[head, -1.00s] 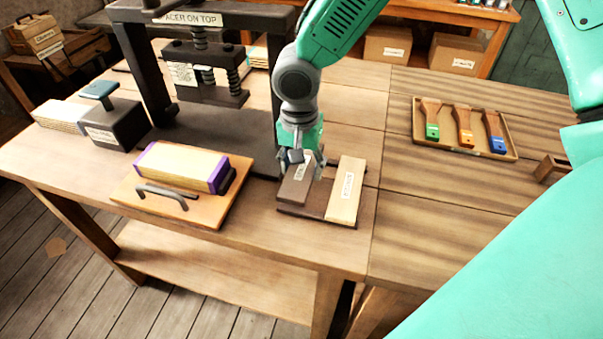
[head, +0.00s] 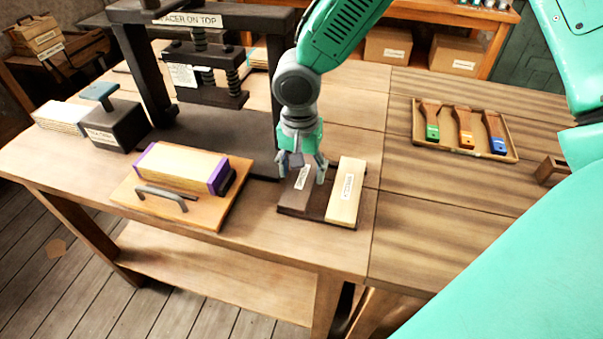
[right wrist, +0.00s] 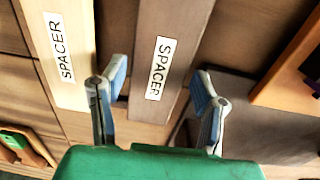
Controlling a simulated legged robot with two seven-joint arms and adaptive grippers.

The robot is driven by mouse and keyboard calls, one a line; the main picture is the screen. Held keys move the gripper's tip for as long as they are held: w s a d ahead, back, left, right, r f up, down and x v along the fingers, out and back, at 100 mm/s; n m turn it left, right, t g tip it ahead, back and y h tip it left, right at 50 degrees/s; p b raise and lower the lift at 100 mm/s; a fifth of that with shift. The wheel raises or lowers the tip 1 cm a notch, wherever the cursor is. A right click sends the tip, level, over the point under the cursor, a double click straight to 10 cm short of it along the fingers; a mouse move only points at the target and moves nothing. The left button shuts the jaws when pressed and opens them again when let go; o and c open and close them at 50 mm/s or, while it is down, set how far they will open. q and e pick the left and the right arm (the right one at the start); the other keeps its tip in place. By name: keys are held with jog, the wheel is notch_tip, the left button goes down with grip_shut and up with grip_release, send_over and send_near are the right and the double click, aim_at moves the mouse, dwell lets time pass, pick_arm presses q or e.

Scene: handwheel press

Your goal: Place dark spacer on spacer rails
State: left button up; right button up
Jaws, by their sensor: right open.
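The dark spacer (head: 296,198) with a white label lies on a dark base at the front of the bench. It fills much of the middle of the right wrist view (right wrist: 176,30). My right gripper (head: 301,172) is open above it, one finger to each side. In the right wrist view the open fingers (right wrist: 158,85) flank the dark spacer, with gaps on both sides. Whether they reach down to its height I cannot tell. A light spacer (head: 345,197) lies beside it, to the right. I cannot pick out the spacer rails with certainty. My left gripper is not in view.
The press (head: 150,75) stands behind and left. A board with a handle (head: 209,214) carries a purple-edged block (head: 180,165) left of the spacers. A brush tray (head: 470,153) lies at the right. The bench between the spacers and the brush tray is clear.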

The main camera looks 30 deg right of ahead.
aim_at(300, 177)
notch_tip(300, 177, up, 11)
jog(key=p, duration=0.1)
jog(key=shift+a+f, duration=0.15)
jog(key=shift+a, duration=0.05)
dwell(0.5)
